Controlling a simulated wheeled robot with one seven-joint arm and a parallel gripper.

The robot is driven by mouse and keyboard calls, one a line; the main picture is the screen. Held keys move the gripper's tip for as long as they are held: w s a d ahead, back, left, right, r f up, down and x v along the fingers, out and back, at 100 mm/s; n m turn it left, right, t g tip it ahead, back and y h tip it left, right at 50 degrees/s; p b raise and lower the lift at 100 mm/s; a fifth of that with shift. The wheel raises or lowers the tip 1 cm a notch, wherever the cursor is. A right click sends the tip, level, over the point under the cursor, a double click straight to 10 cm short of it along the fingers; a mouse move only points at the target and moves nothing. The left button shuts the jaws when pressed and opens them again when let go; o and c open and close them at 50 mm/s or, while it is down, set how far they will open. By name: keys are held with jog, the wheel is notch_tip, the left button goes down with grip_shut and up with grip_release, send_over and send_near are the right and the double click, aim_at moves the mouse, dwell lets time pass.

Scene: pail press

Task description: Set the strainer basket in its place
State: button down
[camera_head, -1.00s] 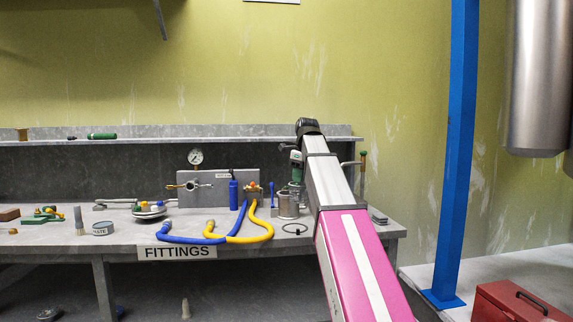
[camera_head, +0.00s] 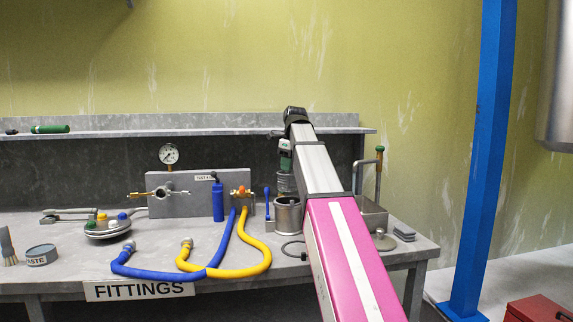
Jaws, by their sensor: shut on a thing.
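My gripper (camera_head: 287,184) is at the end of my arm, small and partly hidden, just above an open metal cylinder (camera_head: 288,217) on the bench. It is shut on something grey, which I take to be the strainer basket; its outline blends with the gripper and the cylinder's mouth. I cannot tell whether the basket is above the rim or partly inside. The cylinder stands upright, its right side close behind my pink and white arm.
A blue hose (camera_head: 160,272) and a yellow hose (camera_head: 255,262) lie left of the cylinder. A dark ring (camera_head: 290,250) lies in front. A gauge panel (camera_head: 165,207) stands behind. A grey bin (camera_head: 372,217) with a green-topped lever (camera_head: 379,165) is right of my arm.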

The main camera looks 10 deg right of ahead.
dwell(0.3)
jog(key=shift+f, duration=2.25)
jog(key=shift+f, duration=0.15)
jog(key=shift+f, duration=0.35)
jog(key=shift+f, duration=4.75)
jog(key=c, duration=0.9)
grip_release()
